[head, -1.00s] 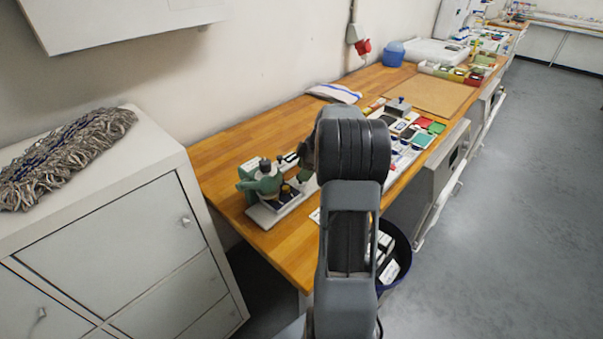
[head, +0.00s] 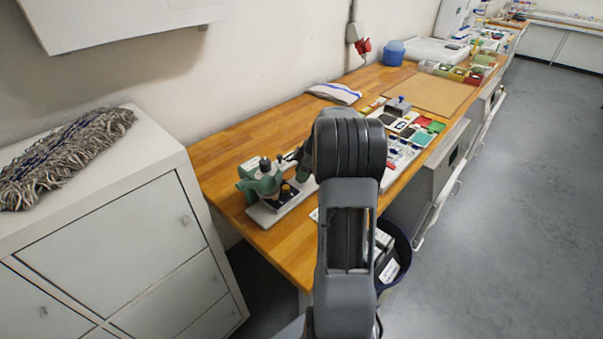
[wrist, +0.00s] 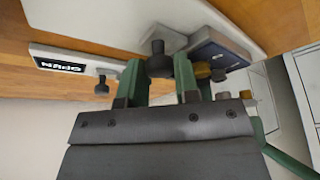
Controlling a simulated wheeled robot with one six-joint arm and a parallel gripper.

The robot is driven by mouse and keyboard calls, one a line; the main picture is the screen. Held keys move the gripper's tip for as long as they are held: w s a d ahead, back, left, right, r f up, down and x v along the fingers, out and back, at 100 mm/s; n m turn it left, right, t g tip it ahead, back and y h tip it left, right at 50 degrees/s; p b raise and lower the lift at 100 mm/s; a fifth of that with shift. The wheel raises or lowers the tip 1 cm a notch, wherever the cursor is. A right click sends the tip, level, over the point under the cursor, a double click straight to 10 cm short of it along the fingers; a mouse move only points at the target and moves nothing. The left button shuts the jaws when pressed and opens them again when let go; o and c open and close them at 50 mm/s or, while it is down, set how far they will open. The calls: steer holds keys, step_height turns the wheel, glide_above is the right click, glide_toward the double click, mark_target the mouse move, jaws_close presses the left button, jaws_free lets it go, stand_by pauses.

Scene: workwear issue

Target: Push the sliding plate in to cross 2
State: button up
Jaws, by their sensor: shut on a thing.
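The knob rises from a pale grey plate (wrist: 172,37), which looks like the sliding plate. A dark blue block (wrist: 218,50) is beside it. No cross numbers are readable. In the head view, my arm hides most of the gripper.
A white strip (wrist: 75,60) with a dark label and another dark knob (wrist: 101,87) lies left of the fingers in the wrist view. Small coloured trays (head: 425,130) and a brown board (head: 432,94) lie farther along the bench. A dark bin (head: 397,262) stands below its front edge.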

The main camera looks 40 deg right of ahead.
mark_target(288, 186)
jaws_close()
steer(key=shift+a+f+b, duration=0.1)
steer(key=shift+a+b, duration=0.25)
steer(key=shift+a, duration=0.05)
steer(key=a, duration=0.2)
steer(key=s+a+b, duration=0.1)
steer(key=a, duration=0.1)
steer(key=shift+b, duration=0.3)
steer(key=o, duration=0.8)
jaws_free()
steer(key=shift+a, duration=0.15)
steer(key=shift+c, duration=0.2)
steer(key=shift+d+r, duration=0.25)
steer(key=shift+r, duration=0.1)
steer(key=v, duration=1.3)
steer(key=shift+r, duration=0.15)
